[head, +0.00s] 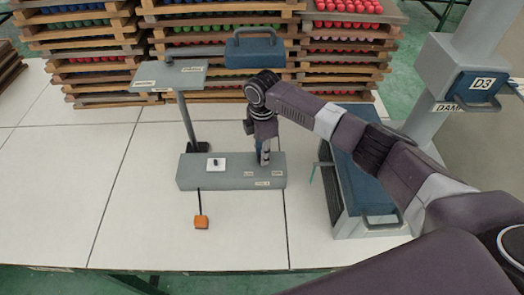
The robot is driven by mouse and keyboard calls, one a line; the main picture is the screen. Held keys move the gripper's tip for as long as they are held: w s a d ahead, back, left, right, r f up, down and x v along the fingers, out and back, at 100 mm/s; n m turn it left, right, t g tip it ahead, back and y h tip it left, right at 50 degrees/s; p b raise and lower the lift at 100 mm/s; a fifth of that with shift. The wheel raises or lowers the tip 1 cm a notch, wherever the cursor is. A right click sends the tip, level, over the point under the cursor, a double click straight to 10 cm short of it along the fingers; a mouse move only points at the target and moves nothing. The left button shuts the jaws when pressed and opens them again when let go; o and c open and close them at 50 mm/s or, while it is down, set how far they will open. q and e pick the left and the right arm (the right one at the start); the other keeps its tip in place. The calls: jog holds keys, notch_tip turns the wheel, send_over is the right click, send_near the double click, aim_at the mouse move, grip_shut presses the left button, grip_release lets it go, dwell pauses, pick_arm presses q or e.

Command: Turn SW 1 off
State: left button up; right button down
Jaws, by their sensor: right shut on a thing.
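A long grey box (230,183) lies on the white table. On its left part is a white plate (222,168) with a small black switch (215,162). Small labels are on the box's front and right part, too small to read, so I cannot tell which one marks SW 1. My right gripper (264,160) points down at the right part of the box. It is shut on a small blue part (258,149) there, mostly hidden by the fingers. My left gripper is out of view.
An orange block (201,222) hangs on a dark cord before the box. A grey stand (187,120) with a blue-handled case rises behind it. A blue-topped unit (368,190) stands right, under my arm. Stacked trays (90,60) of coloured balls fill the back. The table's left is clear.

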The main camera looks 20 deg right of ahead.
jog(key=n, duration=0.3)
jog(key=shift+w+r+n, duration=0.1)
jog(key=shift+n, duration=2.1)
jog(key=c, duration=1.6)
grip_release()
notch_tip(320, 180, up, 8)
jog(key=shift+f, duration=0.25)
